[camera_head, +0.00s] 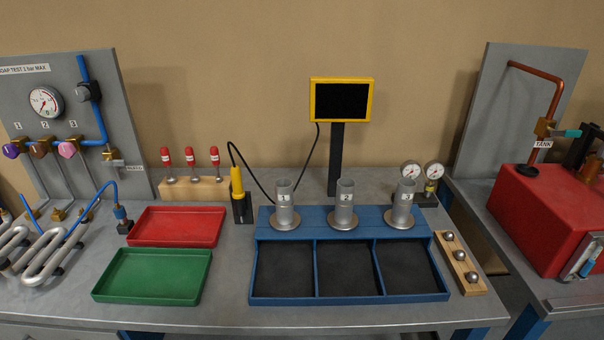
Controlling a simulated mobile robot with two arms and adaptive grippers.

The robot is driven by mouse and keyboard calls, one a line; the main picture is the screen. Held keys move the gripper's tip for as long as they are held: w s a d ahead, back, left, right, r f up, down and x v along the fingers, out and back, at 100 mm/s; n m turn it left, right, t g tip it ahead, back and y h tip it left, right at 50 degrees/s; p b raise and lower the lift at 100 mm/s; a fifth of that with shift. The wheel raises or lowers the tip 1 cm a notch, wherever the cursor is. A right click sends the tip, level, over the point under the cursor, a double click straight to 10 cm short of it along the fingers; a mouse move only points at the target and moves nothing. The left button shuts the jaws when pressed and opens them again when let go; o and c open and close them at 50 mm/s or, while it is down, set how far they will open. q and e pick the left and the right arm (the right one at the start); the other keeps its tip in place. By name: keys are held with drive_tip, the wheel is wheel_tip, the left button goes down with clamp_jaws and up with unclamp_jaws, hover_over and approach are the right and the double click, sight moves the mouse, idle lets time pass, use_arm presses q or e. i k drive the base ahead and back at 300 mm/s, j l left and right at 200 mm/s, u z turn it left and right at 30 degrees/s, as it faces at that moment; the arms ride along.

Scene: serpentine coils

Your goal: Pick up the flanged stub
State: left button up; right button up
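Three grey metal cylinders with wide round flanges at their feet stand upright in a row along the back ledge of a blue tray. Neither of my grippers is in view.
The blue tray (316,275) has three dark, empty-looking compartments. Left are an empty red tray (177,227), an empty green tray (152,275) and serpentine coils (50,255). A yellow tool (237,182), a wooden ball rack (460,262) and a red tank (540,220) stand around.

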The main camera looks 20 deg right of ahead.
sight(342, 219)
drive_tip(key=i+j+z, duration=0.25)
drive_tip(key=z, duration=0.25)
drive_tip(key=i+j+z, duration=0.2)
drive_tip(key=j+z, duration=0.25)
drive_tip(key=l, duration=0.15)
